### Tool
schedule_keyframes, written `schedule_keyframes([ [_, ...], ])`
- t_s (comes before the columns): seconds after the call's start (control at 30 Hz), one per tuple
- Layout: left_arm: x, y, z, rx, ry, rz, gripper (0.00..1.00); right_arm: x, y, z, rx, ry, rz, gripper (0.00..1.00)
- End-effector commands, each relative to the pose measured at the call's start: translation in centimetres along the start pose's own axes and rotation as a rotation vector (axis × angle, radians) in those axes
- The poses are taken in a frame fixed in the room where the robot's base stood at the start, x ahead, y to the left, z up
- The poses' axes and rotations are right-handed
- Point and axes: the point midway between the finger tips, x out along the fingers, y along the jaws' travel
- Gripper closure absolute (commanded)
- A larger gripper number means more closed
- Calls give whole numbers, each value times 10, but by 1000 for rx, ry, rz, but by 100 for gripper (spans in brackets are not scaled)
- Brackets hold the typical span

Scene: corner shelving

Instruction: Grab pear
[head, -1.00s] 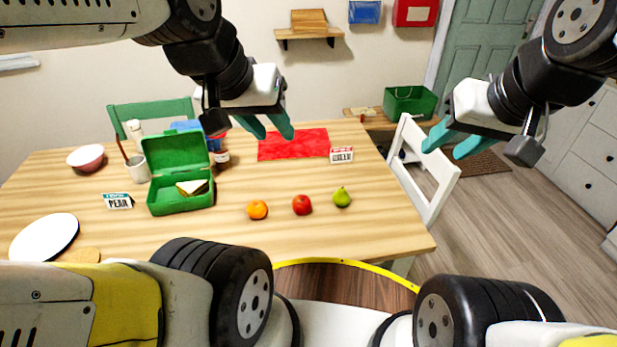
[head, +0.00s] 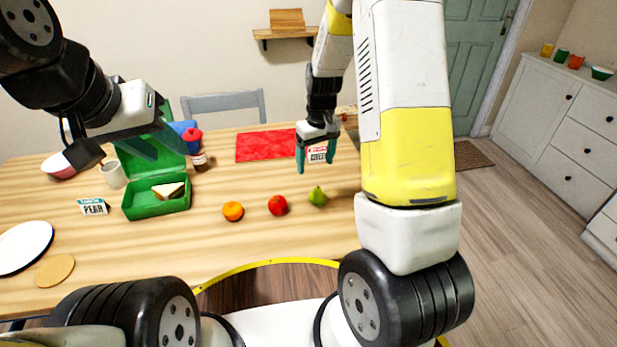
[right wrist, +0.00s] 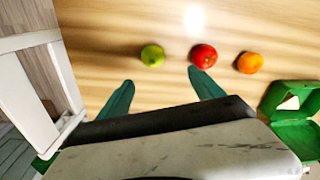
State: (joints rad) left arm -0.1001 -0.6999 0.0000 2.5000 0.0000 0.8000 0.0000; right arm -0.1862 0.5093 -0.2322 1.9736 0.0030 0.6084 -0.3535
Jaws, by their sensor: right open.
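The green pear (head: 318,197) stands on the wooden table at the right end of a row of fruit. In the right wrist view the pear (right wrist: 152,55) lies ahead of the fingertips, between their lines. My right gripper (head: 316,168) is open and empty, beyond and above the pear, pointing down. Its two teal fingers (right wrist: 160,75) are spread apart in the wrist view. My left gripper (head: 165,145) is over the green lunch box at the left; its teal fingers appear apart, with nothing seen between them.
A red apple (head: 278,205) and an orange (head: 233,211) sit left of the pear. A green lunch box (head: 150,208) holds a sandwich. A white chair (right wrist: 40,80) stands beside the table.

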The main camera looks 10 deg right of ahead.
Motion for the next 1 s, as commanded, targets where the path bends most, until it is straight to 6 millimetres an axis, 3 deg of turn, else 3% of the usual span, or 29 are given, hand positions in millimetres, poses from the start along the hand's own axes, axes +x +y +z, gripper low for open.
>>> schedule_keyframes([
  [0.03, 0, 0, 0, 0, 0, 0, 64, 19, 3, -1, -15, -27, 7, 23],
  [0.1, 0, 0, 0, 0, 0, 0, 64, 37, 6, -3, -32, -48, 15, 23],
  [0.2, 0, 0, 0, 0, 0, 0, 64, 53, 8, -4, -49, -66, 22, 23],
  [0.8, 0, 0, 0, 0, 0, 0, 64, 127, 16, 5, -55, -76, 23, 23],
  [1.0, 0, 0, 0, 0, 0, 0, 64, 136, 16, 5, -54, -73, 24, 23],
])
